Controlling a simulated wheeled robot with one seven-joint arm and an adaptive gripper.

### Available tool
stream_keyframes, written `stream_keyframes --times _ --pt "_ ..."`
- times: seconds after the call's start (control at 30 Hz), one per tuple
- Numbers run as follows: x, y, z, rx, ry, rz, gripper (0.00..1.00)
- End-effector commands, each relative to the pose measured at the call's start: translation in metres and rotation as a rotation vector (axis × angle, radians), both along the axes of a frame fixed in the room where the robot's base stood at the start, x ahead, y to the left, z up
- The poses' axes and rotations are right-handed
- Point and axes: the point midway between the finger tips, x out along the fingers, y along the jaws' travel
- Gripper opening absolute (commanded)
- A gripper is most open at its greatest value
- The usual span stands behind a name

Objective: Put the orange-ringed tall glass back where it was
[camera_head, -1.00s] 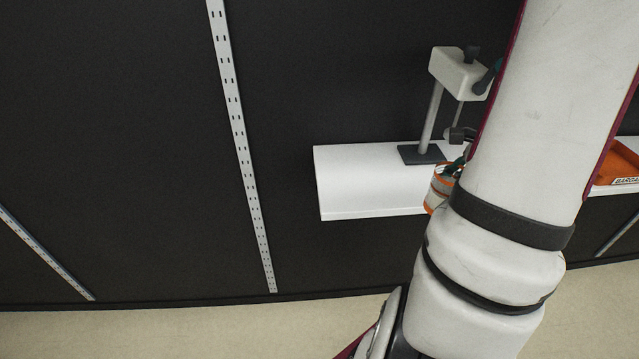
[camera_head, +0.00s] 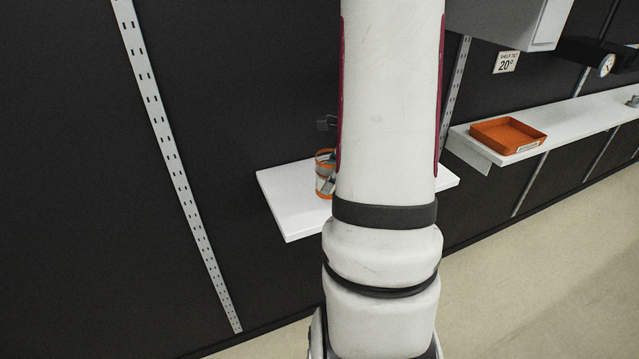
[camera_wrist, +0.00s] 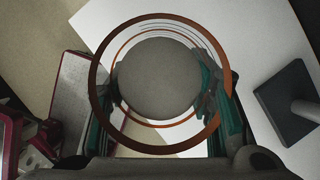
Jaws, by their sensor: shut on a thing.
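The orange-ringed tall glass (camera_head: 321,168) shows in the head view just left of my arm, partly hidden by it, in front of or over a white shelf (camera_head: 285,205). In the wrist view I look down into the glass (camera_wrist: 160,78), with its orange rim around a grey round bottom. My gripper (camera_wrist: 168,95) is shut on it, with a teal-padded finger on each side. The white shelf lies beyond the glass in the wrist view (camera_wrist: 235,40). I cannot tell whether the glass touches the shelf.
A dark stand foot (camera_wrist: 287,102) is on the shelf right of the glass in the wrist view. An orange tray (camera_head: 508,136) sits on another shelf (camera_head: 590,115) at the right. The left part of the near shelf looks clear.

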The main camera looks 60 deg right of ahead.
Motion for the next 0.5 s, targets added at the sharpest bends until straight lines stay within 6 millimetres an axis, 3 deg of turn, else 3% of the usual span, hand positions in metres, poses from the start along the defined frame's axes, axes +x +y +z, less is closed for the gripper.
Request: stream_keyframes --times 0.2,0.37,0.5 --pt "0.033 0.000 -0.003 -0.001 0.000 0.002 0.06" --pt "0.037 -0.001 -0.008 0.001 0.000 -0.001 0.06" --pt "0.036 0.000 -0.025 0.003 0.001 -0.002 0.06"
